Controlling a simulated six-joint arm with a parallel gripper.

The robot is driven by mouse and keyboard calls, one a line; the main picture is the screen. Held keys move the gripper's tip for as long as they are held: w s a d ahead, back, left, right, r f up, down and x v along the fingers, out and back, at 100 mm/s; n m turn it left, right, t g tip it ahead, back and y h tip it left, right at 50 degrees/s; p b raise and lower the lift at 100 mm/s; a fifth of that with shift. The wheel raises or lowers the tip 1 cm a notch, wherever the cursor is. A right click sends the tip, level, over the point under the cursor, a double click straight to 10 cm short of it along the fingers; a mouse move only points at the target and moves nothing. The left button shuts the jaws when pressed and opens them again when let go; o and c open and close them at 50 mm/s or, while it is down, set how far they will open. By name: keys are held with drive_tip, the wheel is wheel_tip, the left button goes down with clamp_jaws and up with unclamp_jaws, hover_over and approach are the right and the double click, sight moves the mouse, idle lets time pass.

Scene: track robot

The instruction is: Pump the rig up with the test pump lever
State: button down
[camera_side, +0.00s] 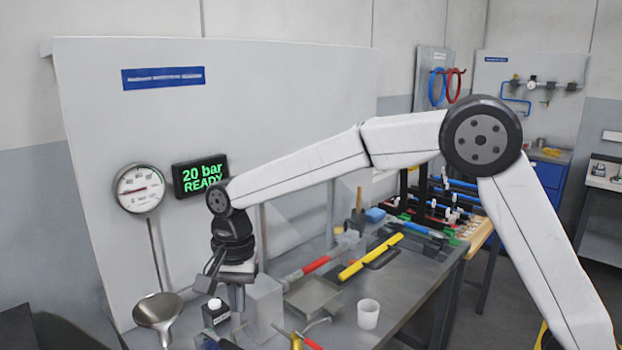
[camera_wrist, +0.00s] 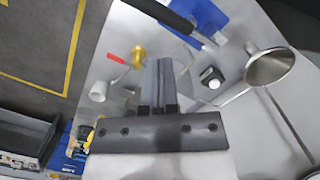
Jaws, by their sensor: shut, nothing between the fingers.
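In the wrist view, a dark lever grip (camera_wrist: 165,13) on a metal rod crosses a blue base (camera_wrist: 207,15) at the top edge; it looks like the test pump lever. In the side view only a dark piece of what may be this grip (camera_side: 226,344) shows at the bottom edge. My gripper (camera_side: 237,306) points down over the bench, and its fingers also show in the wrist view (camera_wrist: 157,62), shut together and empty. They appear apart from the lever. A round gauge (camera_side: 140,189) and a display (camera_side: 201,175) reading "20 bar READY" are on the back panel.
A brass valve with red handle (camera_side: 312,342), a white cup (camera_side: 368,314), a red-handled tool (camera_side: 316,265) and a yellow bar (camera_side: 370,257) are on the bench (camera_side: 410,285).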

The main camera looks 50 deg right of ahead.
drive_tip(key=shift+s+a+r, duration=0.25)
drive_tip(key=shift+s+a, duration=0.35)
drive_tip(key=shift+a, duration=0.1)
drive_tip(key=shift+f, duration=0.25)
